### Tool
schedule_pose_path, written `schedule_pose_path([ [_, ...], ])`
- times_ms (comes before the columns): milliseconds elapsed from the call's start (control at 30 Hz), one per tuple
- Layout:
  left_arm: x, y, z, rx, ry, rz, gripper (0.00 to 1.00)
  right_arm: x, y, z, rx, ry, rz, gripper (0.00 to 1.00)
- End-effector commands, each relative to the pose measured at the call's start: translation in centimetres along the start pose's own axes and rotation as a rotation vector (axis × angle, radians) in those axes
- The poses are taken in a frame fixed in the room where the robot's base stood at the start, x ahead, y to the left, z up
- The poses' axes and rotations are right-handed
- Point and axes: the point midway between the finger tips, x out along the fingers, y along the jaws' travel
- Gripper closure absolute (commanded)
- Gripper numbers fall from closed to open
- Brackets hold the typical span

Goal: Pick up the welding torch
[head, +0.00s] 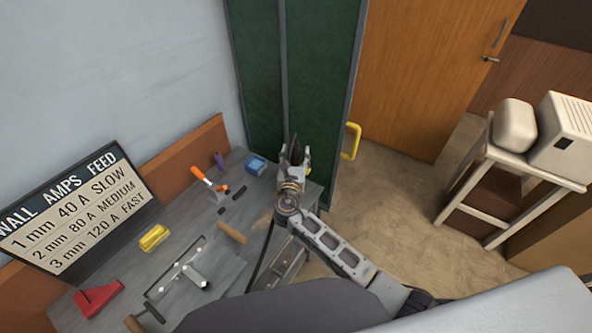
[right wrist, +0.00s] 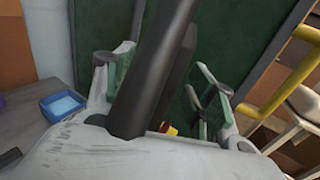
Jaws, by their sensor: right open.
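My right gripper (head: 293,160) is past the far right corner of the grey bench, in front of the green panels. In the right wrist view my right gripper (right wrist: 165,95) has its fingers spread wide apart. A dark rod-like thing (right wrist: 152,75) runs between them, close to the camera; it looks like the welding torch, but I cannot be sure. In the head view a dark pointed shape (head: 294,148) shows between the fingers. The fingers do not visibly clamp it. An orange-handled tool (head: 210,181) stands in a small grey holder on the bench. My left gripper is not in view.
The bench (head: 190,232) holds a blue box (head: 256,165), a yellow item (head: 154,238), a red block (head: 99,298) and a metal frame piece (head: 180,270). A yellow handle (head: 351,141) stands right of my gripper.

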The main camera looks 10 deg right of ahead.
Motion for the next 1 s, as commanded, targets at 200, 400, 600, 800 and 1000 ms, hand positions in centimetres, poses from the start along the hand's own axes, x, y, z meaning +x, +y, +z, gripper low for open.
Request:
schedule_pose_path([
  [200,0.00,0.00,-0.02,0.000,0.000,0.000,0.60,-0.02,0.01,0.00,0.000,0.000,0.000,0.44],
  [400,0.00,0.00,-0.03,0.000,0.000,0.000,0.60,-0.03,0.00,0.00,0.000,0.000,0.000,0.66],
  [600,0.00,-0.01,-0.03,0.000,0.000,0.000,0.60,-0.03,0.00,0.01,0.000,0.000,0.000,0.92],
  [800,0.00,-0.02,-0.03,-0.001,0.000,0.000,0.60,0.01,0.02,0.18,0.001,-0.003,0.000,0.94],
  [1000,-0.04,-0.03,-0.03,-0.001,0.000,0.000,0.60,0.01,0.03,0.50,0.002,-0.003,0.000,0.94],
])
